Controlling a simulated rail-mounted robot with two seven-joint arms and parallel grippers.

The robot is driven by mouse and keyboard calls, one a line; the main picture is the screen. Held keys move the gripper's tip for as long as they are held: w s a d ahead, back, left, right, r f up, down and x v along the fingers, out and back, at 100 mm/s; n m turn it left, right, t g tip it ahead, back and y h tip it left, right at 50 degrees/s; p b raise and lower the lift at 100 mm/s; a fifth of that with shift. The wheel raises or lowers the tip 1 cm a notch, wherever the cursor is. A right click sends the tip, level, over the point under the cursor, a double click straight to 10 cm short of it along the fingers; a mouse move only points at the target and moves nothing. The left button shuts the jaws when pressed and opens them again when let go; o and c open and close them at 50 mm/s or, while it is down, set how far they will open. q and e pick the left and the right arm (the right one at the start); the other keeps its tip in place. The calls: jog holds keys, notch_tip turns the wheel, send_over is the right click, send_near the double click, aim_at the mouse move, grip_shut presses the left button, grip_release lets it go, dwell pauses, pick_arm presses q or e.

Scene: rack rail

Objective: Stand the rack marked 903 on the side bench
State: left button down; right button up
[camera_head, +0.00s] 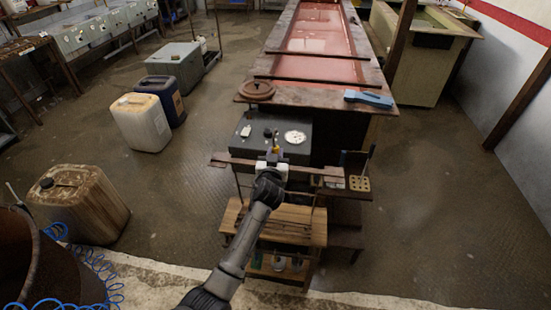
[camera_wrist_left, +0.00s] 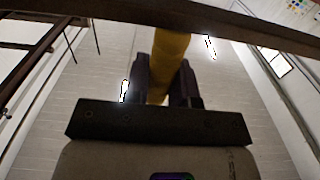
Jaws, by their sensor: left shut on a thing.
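My left gripper (camera_head: 273,156) is shut on a yellow upright grip (camera_wrist_left: 168,62), which shows between its two dark fingers in the left wrist view. A long brown bar (camera_head: 232,162) runs crosswise at the gripper in the head view, with thin uprights below it; a brown bar (camera_wrist_left: 225,20) also crosses the top of the wrist view. These look like parts of a rack, but no 903 marking is readable. A small wooden bench (camera_head: 232,216) stands below the gripper, partly hidden by my arm. I cannot tell whether the rack touches it. My right gripper is not in view.
A dark grey box (camera_head: 255,143) with a white dial stands just beyond the gripper. Behind it is a long red-lined tank (camera_head: 318,68). A holed block (camera_head: 359,183) sits to the right. Jerrycans (camera_head: 142,122) stand at left. The floor at right is clear.

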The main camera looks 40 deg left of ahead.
pick_arm(q)
jog(key=shift+f, duration=0.45)
jog(key=shift+w, duration=0.1)
jog(key=c, duration=1)
grip_release()
jog(key=shift+o, duration=0.2)
jog(key=s+d+f+m+g+h, duration=0.2)
jog(key=s+d+f+g+h, duration=0.1)
jog(key=s, duration=1.2)
jog(key=s+d+f+m+g+h, duration=0.3)
jog(key=s+d+f+g, duration=0.2)
jog(key=s+d, duration=0.5)
jog(key=s+d+f+m+g+h+p, duration=0.1)
jog(key=s+d+f+m+g+h, duration=0.2)
jog(key=s, duration=1.6)
jog(key=d+f, duration=0.3)
jog(key=shift+s+d+f+g, duration=0.25)
jog(key=shift+s+f+g, duration=0.1)
jog(key=shift+f+g, duration=0.05)
